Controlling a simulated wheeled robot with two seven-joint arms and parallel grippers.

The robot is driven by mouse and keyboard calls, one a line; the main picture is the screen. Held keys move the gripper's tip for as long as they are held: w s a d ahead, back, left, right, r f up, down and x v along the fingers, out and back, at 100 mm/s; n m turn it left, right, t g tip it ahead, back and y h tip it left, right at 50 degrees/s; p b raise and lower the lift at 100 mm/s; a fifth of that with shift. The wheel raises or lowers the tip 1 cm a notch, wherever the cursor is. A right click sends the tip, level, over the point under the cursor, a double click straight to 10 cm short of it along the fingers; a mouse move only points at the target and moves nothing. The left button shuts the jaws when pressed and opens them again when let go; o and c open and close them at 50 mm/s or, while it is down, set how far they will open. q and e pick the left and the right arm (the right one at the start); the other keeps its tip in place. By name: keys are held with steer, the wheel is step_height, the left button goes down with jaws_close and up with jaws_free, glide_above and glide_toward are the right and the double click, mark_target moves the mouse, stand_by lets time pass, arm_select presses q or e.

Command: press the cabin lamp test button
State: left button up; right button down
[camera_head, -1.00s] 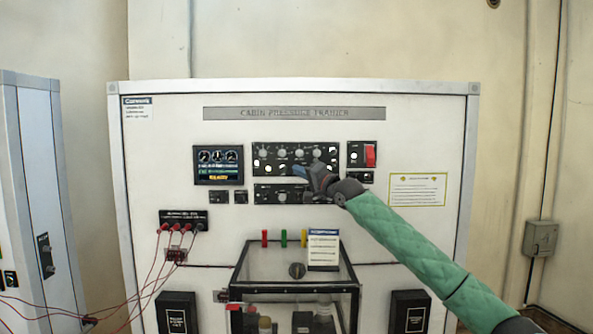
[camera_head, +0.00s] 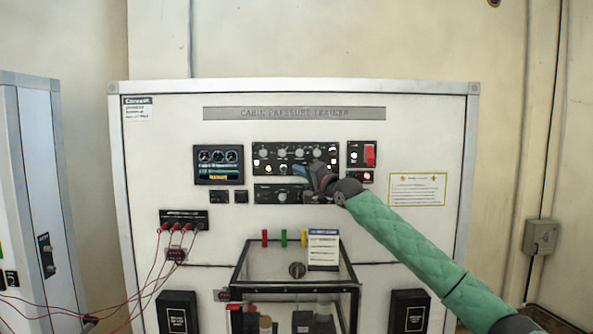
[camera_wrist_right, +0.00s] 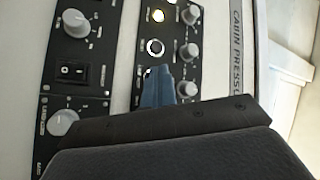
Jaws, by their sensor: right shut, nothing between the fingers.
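The cabin pressure trainer panel (camera_head: 180,130) stands upright in front of me. Its black upper control module (camera_head: 262,146) has a row of grey knobs with small round buttons or lamps below. My right gripper (camera_head: 302,170) is shut, with its blue fingertips at the lower middle of this module. In the right wrist view the blue fingertips (camera_wrist_right: 157,82) are close together, just below a white-ringed round button (camera_wrist_right: 155,47). Labels are too small to read. My left gripper is out of view.
A red switch (camera_head: 370,155) is right of the module, with small lit indicators (camera_head: 360,176) below. A lower module (camera_head: 265,195) sits under the fingers. A clear-sided box (camera_head: 297,262) juts out below. Red cables (camera_head: 150,270) hang at left.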

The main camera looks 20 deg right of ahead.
steer(key=shift+s, duration=0.2)
steer(key=shift+s+a+f+b, duration=0.15)
steer(key=shift+s+b, duration=0.2)
steer(key=shift+s, duration=0.2)
steer(key=shift+s+a, duration=0.1)
steer(key=shift+s+a+b, duration=0.2)
steer(key=shift+s+b, duration=0.05)
steer(key=shift+s, duration=0.55)
steer(key=shift+s+a+b, duration=0.15)
steer(key=shift+s+b, duration=0.15)
steer(key=shift+s, duration=0.5)
steer(key=shift+s+a+b, duration=0.2)
steer(key=shift+s+b, duration=0.05)
steer(key=shift+s, duration=0.55)
